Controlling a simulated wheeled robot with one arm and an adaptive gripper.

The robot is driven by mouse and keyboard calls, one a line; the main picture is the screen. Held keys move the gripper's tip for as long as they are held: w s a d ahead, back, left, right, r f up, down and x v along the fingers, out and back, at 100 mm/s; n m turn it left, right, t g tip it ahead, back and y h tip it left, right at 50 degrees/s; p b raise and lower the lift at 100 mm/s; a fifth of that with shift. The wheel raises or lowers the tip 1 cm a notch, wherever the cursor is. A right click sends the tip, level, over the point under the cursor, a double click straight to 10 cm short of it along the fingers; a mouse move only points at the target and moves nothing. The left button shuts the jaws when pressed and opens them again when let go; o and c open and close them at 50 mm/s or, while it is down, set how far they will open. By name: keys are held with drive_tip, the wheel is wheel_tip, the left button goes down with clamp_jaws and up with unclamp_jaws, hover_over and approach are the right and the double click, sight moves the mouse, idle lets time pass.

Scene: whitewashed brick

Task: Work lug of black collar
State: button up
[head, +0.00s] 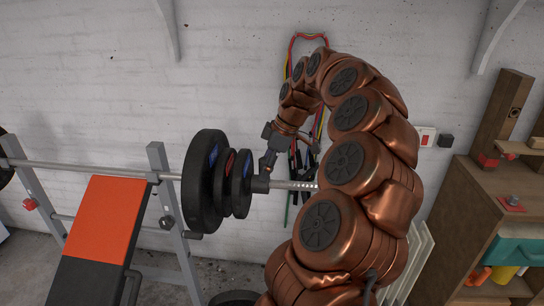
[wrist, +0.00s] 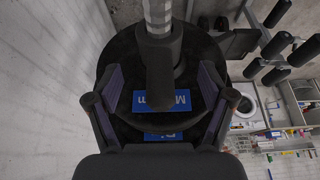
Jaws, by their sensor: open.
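The black collar (head: 260,185) sits on the bar's sleeve just outside the plates, in the head view. In the wrist view the collar (wrist: 160,46) is at upper centre, and its dark lug (wrist: 160,88) points down the picture in front of a blue plate label. My gripper (head: 268,163) is just above the collar in the head view. In the wrist view my gripper (wrist: 160,78) is open, one finger on each side of the lug. Gaps show between both fingers and the lug.
Black weight plates (head: 204,182) are loaded beside the collar. The barbell (head: 90,170) lies on a rack (head: 172,220) over an orange-and-black bench (head: 104,222). Hanging bands (head: 309,36) are on the white brick wall behind. A wooden cabinet (head: 452,215) stands at right.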

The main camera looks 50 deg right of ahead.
sight(259, 182)
drive_tip(key=shift+p+x, duration=0.3)
drive_tip(key=shift+x, duration=1.75)
drive_tip(key=c, duration=1.4)
drive_tip(key=shift+a+f+t+h+b, duration=0.1)
drive_tip(key=shift+a+t+h+b, duration=0.3)
drive_tip(key=shift+b, duration=1.2)
drive_tip(key=shift+n+t+h+b, duration=0.3)
drive_tip(key=shift+t+h+b, duration=0.45)
drive_tip(key=shift+b, duration=1.4)
drive_tip(key=shift+s+a+f+n+t+h+b, duration=0.15)
drive_tip(key=shift+t+h+b, duration=0.5)
drive_tip(key=shift+b, duration=1.4)
drive_tip(key=shift+s+a+f+n+t+h+b, duration=0.2)
drive_tip(key=shift+h+b, duration=0.6)
drive_tip(key=shift+b, duration=1.2)
drive_tip(key=shift+a+n+t+h+b, duration=0.1)
drive_tip(key=shift+n+t+h+b, duration=0.45)
drive_tip(key=shift+b, duration=1.65)
drive_tip(key=shift+h, duration=0.25)
